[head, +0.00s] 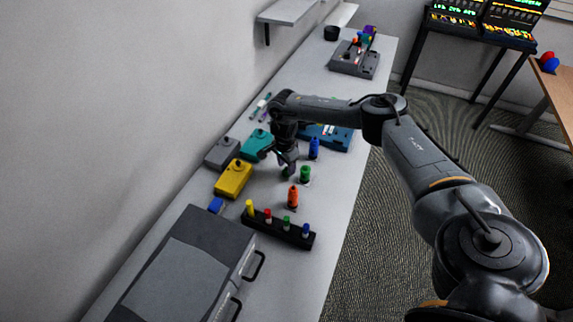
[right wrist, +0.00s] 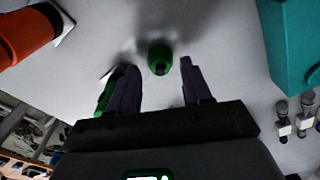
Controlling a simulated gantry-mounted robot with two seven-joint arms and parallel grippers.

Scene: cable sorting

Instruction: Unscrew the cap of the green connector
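The green connector (head: 305,174) stands upright on the bench in the head view. In the right wrist view the green connector (right wrist: 106,92) is partly hidden behind a finger, on a pale base plate. A small round green piece with a dark centre, which looks like its cap (right wrist: 159,58), shows apart from it just beyond and between my fingertips. I cannot tell if it rests on the bench. My right gripper (head: 288,168) points down just left of the connector. Its fingers (right wrist: 160,76) are open with a clear gap. My left gripper is not in view.
An orange connector (head: 293,197) and a blue one (head: 314,149) stand nearby. Yellow (head: 233,179), teal (head: 257,143) and grey (head: 222,153) boxes lie left. A black rack (head: 275,228) with coloured pieces and a large grey case (head: 181,270) are in front.

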